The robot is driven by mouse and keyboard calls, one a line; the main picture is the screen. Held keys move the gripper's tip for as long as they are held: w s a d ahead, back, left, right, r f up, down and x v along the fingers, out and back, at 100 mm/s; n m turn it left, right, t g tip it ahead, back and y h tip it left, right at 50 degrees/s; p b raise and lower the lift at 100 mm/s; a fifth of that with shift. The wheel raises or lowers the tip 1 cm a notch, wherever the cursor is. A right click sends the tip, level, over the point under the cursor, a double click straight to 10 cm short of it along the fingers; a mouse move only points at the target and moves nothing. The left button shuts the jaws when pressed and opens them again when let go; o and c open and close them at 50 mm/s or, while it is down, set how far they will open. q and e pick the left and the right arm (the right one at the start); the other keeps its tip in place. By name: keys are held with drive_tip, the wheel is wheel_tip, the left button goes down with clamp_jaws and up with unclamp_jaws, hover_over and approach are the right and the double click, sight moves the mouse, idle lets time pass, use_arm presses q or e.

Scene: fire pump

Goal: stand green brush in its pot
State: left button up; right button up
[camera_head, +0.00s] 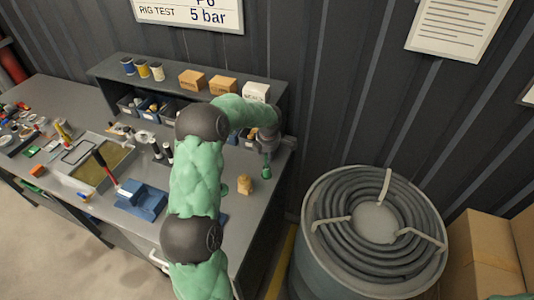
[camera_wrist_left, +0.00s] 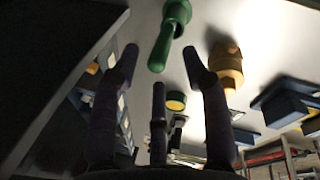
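My left gripper (camera_head: 267,152) is over the right end of the workbench. In the left wrist view its fingers (camera_wrist_left: 162,75) are spread and empty. A green brush-like object (camera_head: 266,172) is just below the gripper. In the wrist view its narrow green handle (camera_wrist_left: 163,42) points toward the gap between the fingers, with clear space on both sides. A second green piece (camera_head: 224,189), partly behind my arm, may be a pot. My right gripper is out of view.
A tan object (camera_head: 244,185) stands close left of the green one; it looks yellow in the wrist view (camera_wrist_left: 228,65). A blue tray (camera_head: 141,200), a grey tray (camera_head: 85,172) and a shelf with boxes (camera_head: 223,86) are nearby. A hose drum (camera_head: 372,225) stands right of the bench.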

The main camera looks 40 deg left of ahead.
use_arm(q)
drive_tip(key=v, duration=1.2)
idle(0.9)
